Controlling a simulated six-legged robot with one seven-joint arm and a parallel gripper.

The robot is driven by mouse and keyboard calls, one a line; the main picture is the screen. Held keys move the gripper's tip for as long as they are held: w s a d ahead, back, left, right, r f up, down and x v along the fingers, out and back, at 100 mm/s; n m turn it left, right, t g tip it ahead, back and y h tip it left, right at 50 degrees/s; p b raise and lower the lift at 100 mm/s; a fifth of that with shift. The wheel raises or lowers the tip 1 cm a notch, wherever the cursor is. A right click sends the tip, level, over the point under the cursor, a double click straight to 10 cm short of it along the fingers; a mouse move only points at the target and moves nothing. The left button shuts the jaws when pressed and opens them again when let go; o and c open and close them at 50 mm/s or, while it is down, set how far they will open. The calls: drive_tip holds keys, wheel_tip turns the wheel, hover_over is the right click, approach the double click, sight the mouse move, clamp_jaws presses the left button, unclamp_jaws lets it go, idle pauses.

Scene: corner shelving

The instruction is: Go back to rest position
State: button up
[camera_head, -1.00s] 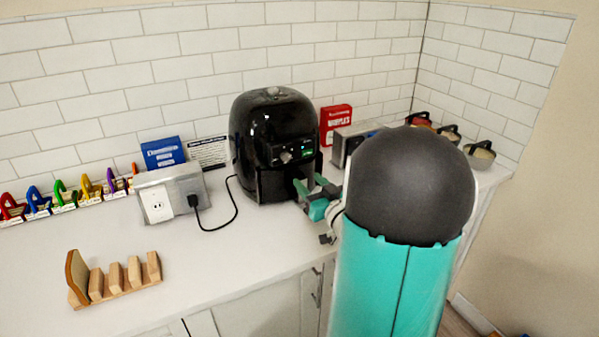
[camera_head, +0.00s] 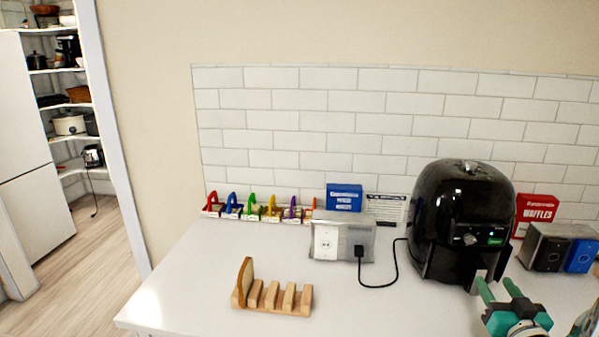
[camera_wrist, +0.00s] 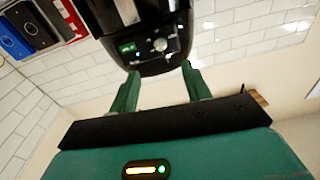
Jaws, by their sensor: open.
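My gripper (camera_head: 499,290) is at the lower right of the head view, in front of the black air fryer (camera_head: 464,218). Its two green fingers are spread apart with nothing between them. In the wrist view my gripper (camera_wrist: 160,90) also shows open and empty, with the air fryer (camera_wrist: 150,45) just beyond the fingertips. I cannot tell whether a finger touches the fryer's handle. Most of my arm is out of the head view.
A wooden rack (camera_head: 272,298) with a bread slice stands on the white counter (camera_head: 200,270). A power outlet box (camera_head: 342,240) with a plugged black cord sits behind. Red (camera_head: 535,213) and blue boxes (camera_head: 344,197) stand along the wall. Open floor (camera_head: 90,265) lies left.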

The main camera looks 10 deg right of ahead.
drive_tip(key=w+a+r+g, duration=0.1)
drive_tip(key=a+r+g, duration=0.15)
drive_tip(key=a, duration=0.45)
drive_tip(key=w+a+r+g, duration=0.1)
drive_tip(key=a+g, duration=0.3)
drive_tip(key=a, duration=0.4)
drive_tip(key=s+a+n+g+y, duration=0.1)
drive_tip(key=s+a+g+y, duration=0.1)
drive_tip(key=s+a, duration=0.5)
drive_tip(key=s+a+f+n+g+y, duration=0.1)
drive_tip(key=s+a+n+g+y, duration=0.1)
drive_tip(key=s+a+g, duration=0.2)
drive_tip(key=s+a, duration=0.3)
drive_tip(key=a, duration=0.4)
drive_tip(key=shift+a, duration=0.35)
drive_tip(key=shift+d, duration=0.15)
